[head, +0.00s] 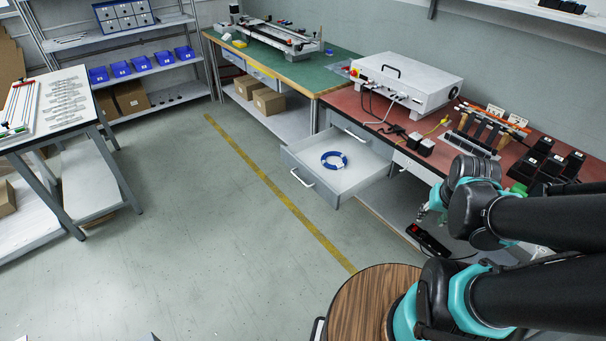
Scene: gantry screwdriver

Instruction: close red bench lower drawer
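The red bench (360,106) stands along the right wall. Its lower drawer (352,178) is pulled far out toward the floor aisle, and a blue ring-shaped coil (334,160) lies inside it. The drawer's front carries a light handle (302,178). My gripper (421,215) is low in front of the bench, right of the drawer and apart from it. The gripper is small and partly hidden by my arm, so I cannot tell whether its fingers are open or shut.
A black power strip (428,240) lies by the bench's lower shelf, close to my gripper. A round wooden top (365,305) stands in the foreground. A green bench (290,72) adjoins at the back. The floor left of the drawer is clear, with a yellow line (275,190).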

